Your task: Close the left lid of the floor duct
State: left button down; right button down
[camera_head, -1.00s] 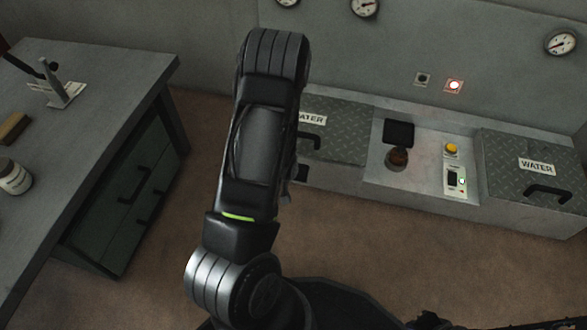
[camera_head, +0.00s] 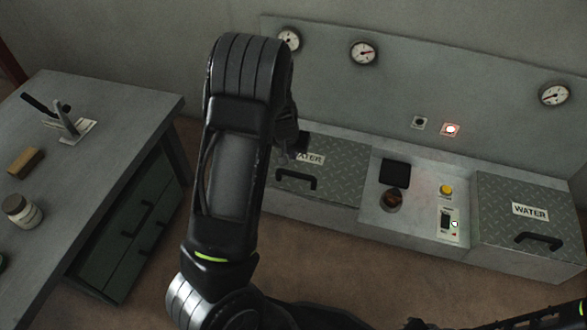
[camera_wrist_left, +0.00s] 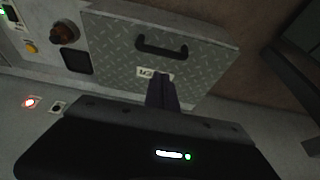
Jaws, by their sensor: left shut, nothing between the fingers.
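The left lid (camera_head: 340,187) is a grey diamond-plate panel with a WATER label and a black handle (camera_head: 296,179). It looks flat and level with the duct top; its left part is hidden behind my left arm in the head view. In the left wrist view the whole lid (camera_wrist_left: 205,62) shows nearly complete, with its handle (camera_wrist_left: 162,47). My left gripper (camera_head: 291,152) is mostly hidden by its own arm, at the back of the lid near the label. In the left wrist view its dark fingers (camera_wrist_left: 162,90) are together and empty, overlapping the label edge. Contact cannot be told.
The right lid (camera_head: 530,215) lies flat at the right. Between the lids are a black square pad (camera_head: 395,173), a round brown knob (camera_head: 392,200), a yellow button (camera_head: 446,190) and a switch. A workbench (camera_head: 110,100) with drawers stands at the left. Gauges hang on the wall.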

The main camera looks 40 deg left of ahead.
aim_at(297, 174)
pick_arm(q)
jog(key=shift+f, duration=0.15)
jog(key=b+x, duration=0.2)
jog(key=x, duration=0.2)
jog(key=b+x, duration=0.2)
jog(key=x, duration=0.3)
jog(key=b+x, duration=0.2)
jog(key=x, duration=0.2)
jog(key=shift+s+d+f+b, duration=0.15)
jog(key=shift+s+f+b, duration=0.05)
jog(key=shift+f+b, duration=0.25)
jog(key=shift+s+d+f+b, duration=0.1)
jog(key=shift+s+f+b, duration=0.15)
jog(key=shift+f+b, duration=0.3)
jog(key=shift+s+d+f+b, duration=0.1)
jog(key=shift+s+f+b, duration=0.15)
jog(key=shift+f, duration=0.4)
